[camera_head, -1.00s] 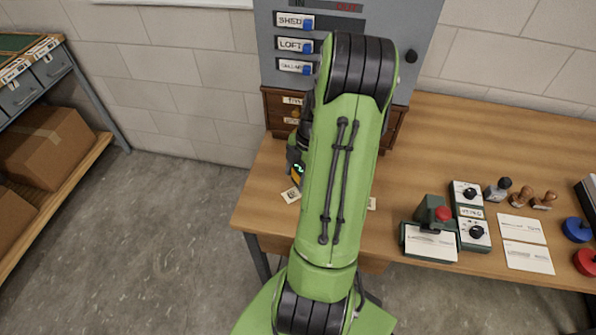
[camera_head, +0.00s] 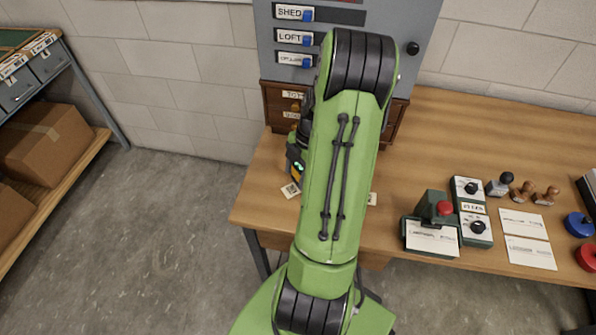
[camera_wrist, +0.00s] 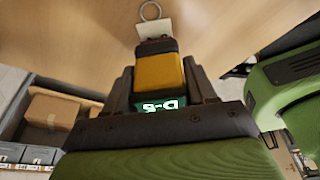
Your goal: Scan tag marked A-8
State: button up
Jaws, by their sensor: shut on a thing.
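My gripper (camera_wrist: 160,95) is shut on a yellow and black scanner (camera_wrist: 158,72), which also shows beside my arm in the head view (camera_head: 295,172). The scanner's small lit display (camera_wrist: 160,105) shows short green-white characters that I cannot read surely. A pale tag (camera_wrist: 153,28) with a metal ring lies on the wooden table just beyond the scanner's front end. In the head view, a small white tag with a dark code (camera_head: 290,190) lies near the table's left edge, below the scanner. Another pale tag (camera_head: 372,199) is partly hidden behind my arm. No tag's marking is readable.
A grey panel with labelled slots (camera_head: 420,20) stands at the back over a small wooden drawer unit (camera_head: 280,98). A green stamping device (camera_head: 432,225), grey switch boxes (camera_head: 468,190), stamps and white cards occupy the table's right. A shelf with cardboard boxes (camera_head: 45,140) stands left.

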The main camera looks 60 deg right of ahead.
jog(key=shift+f+b, duration=0.4)
jog(key=shift+f, duration=0.05)
dwell(1.2)
notch_tip(320, 180, up, 7)
jog(key=p, duration=0.5)
jog(key=shift+r, duration=0.1)
